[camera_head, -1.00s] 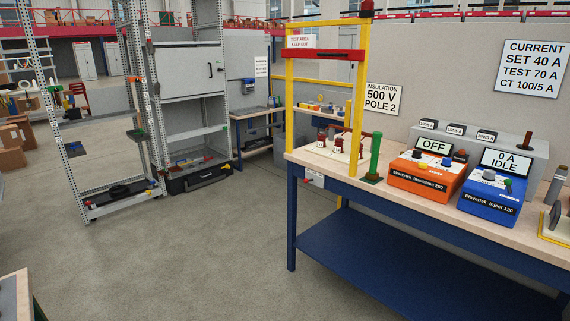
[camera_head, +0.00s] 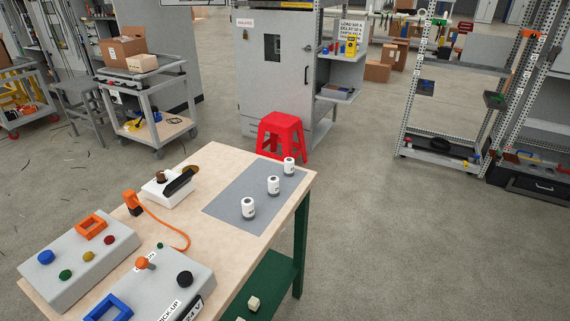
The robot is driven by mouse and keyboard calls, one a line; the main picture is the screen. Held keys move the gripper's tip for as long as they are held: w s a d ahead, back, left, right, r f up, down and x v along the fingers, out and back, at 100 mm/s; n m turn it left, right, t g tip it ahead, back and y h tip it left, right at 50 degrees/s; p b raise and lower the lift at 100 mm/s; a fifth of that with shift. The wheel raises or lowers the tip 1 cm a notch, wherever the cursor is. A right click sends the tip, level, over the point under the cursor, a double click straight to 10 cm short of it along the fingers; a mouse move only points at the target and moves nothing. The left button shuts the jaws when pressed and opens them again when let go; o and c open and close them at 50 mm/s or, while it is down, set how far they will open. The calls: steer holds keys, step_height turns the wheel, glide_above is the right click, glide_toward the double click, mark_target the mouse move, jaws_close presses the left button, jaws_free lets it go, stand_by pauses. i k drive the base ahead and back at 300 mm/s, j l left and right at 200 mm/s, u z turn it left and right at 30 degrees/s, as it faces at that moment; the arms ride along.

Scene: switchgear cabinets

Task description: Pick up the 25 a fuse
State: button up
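Three small white cylinders that look like fuses stand upright on a grey mat (camera_head: 224,207) on a wooden-topped table (camera_head: 215,157). The near fuse (camera_head: 248,208), the middle fuse (camera_head: 273,186) and the far fuse (camera_head: 289,166) form a slanting row towards the table's right corner. Their markings are too small to read, so I cannot tell which is the 25 A one. My gripper is not in view.
A white block with a black handle (camera_head: 178,184), an orange-corded tool (camera_head: 132,203) and grey control boxes (camera_head: 80,257) share the table. A red stool (camera_head: 281,135) stands behind its far edge, before a grey cabinet (camera_head: 275,75). Open floor (camera_head: 400,230) lies to the right.

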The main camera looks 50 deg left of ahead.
mark_target(273, 180)
steer(key=i+u, duration=0.1)
steer(key=i, duration=1.9)
steer(key=i+l+z, duration=0.15)
steer(key=i+z, duration=0.15)
steer(key=i, duration=0.45)
steer(key=i+z, duration=0.25)
steer(key=i, duration=0.45)
steer(key=u, duration=4.6)
steer(key=j, duration=0.25)
steer(key=i+j, duration=0.1)
steer(key=j, duration=0.15)
